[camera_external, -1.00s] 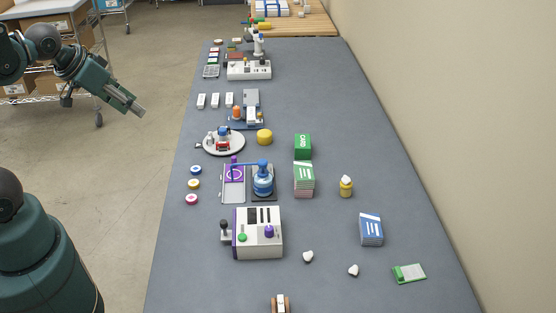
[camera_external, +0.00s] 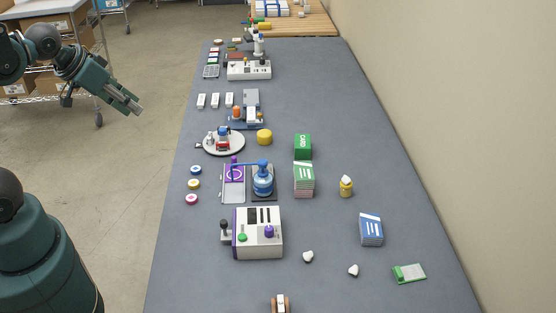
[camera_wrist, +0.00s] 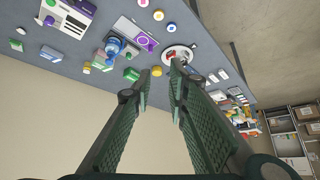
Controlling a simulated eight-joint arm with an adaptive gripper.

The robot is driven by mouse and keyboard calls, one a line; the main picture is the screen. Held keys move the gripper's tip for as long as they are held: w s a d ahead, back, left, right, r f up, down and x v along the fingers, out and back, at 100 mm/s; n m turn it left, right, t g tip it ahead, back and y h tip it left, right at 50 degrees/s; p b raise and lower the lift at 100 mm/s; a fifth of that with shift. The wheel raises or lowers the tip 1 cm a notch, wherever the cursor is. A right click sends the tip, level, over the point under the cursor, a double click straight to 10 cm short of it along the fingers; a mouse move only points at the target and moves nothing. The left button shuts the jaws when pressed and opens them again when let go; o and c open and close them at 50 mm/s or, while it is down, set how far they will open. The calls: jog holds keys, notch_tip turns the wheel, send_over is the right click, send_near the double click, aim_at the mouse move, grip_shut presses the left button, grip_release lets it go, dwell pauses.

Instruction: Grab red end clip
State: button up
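A small red piece (camera_external: 222,146) sits on a round white plate (camera_external: 238,149), with blue and white parts around it. It looks like the red end clip, but it is too small to be sure. My gripper (camera_external: 138,108) hangs in the air left of the table, apart from everything. In the wrist view my gripper (camera_wrist: 162,75) shows two separated fingers with nothing between them.
Nearby are a yellow cylinder (camera_external: 264,137), a blue press (camera_external: 262,180), several coloured rings (camera_external: 193,184) and green card boxes (camera_external: 303,180). A white machine (camera_external: 258,233) stands nearer the camera.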

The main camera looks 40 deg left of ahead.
jog(key=shift+w, duration=0.1)
jog(key=n+g+h+b, duration=0.3)
jog(key=n+g, duration=0.1)
jog(key=n, duration=2.2)
send_over(223, 146)
jog(key=s+a, duration=0.3)
notch_tip(223, 146, down, 25)
jog(key=shift+w+f+n, duration=0.4)
jog(key=shift+w+n, duration=0.1)
jog(key=shift+x, duration=1.3)
